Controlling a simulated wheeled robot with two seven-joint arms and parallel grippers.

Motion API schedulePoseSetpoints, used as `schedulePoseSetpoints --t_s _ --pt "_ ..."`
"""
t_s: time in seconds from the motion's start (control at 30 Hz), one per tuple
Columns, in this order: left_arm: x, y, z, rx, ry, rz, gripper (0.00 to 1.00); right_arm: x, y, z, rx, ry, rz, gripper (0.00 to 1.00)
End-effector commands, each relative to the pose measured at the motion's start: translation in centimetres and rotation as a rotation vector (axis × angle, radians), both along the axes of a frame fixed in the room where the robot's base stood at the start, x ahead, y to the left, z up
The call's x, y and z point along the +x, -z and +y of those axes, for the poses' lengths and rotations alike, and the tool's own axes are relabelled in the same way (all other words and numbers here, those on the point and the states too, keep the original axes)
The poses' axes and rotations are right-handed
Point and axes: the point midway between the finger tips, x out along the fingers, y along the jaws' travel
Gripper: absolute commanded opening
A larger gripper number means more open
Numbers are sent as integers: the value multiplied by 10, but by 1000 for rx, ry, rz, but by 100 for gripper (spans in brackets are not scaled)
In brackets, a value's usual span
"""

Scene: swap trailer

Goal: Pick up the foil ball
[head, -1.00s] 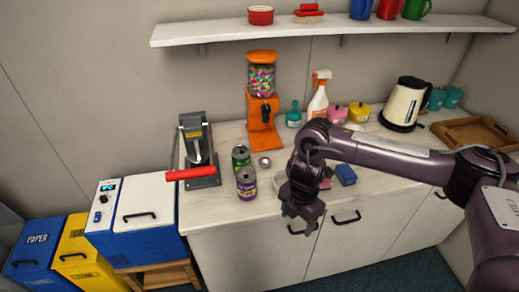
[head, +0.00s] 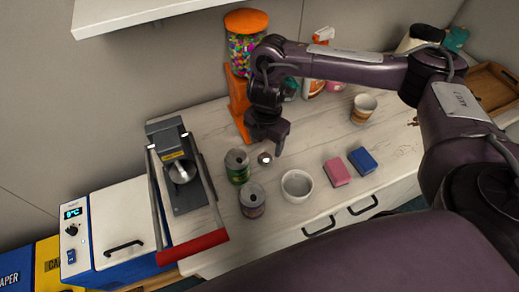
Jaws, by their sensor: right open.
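The foil ball (head: 265,158) is a small shiny silver lump on the white counter, right of the green can (head: 237,166). My right gripper (head: 266,144) points down at the foil ball, with its open fingers close above or just behind it. I cannot tell whether the fingers touch it. The ball shows below the fingers and appears to rest on the counter. My left gripper is not in view.
A purple-labelled can (head: 252,200) and a white bowl (head: 297,185) stand in front of the ball. The orange gumball machine (head: 240,105) is behind. A can crusher (head: 185,175) stands left; pink (head: 337,172) and blue (head: 362,160) sponges lie right.

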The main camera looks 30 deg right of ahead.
Motion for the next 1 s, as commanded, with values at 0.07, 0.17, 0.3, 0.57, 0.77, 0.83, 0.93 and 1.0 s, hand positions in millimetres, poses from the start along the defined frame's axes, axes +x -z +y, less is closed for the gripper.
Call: schedulePoseSetpoints --t_s 0.07,0.17,0.3,0.57,0.77,0.83,0.93,1.0 --pt "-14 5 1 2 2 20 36 -1 12 0 0 0 4 65" --pt "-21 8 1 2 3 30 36 -1 21 0 0 2 4 65" --pt "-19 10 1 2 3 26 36 -1 35 1 1 3 5 65" --pt "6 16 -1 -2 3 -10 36 1 69 2 1 2 3 65" --pt "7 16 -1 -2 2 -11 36 1 71 2 0 1 0 65" --pt "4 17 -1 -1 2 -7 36 1 71 1 0 1 0 65" --pt "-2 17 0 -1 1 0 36 1 71 1 0 1 1 57" --pt "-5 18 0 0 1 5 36 1 71 1 0 1 1 48"
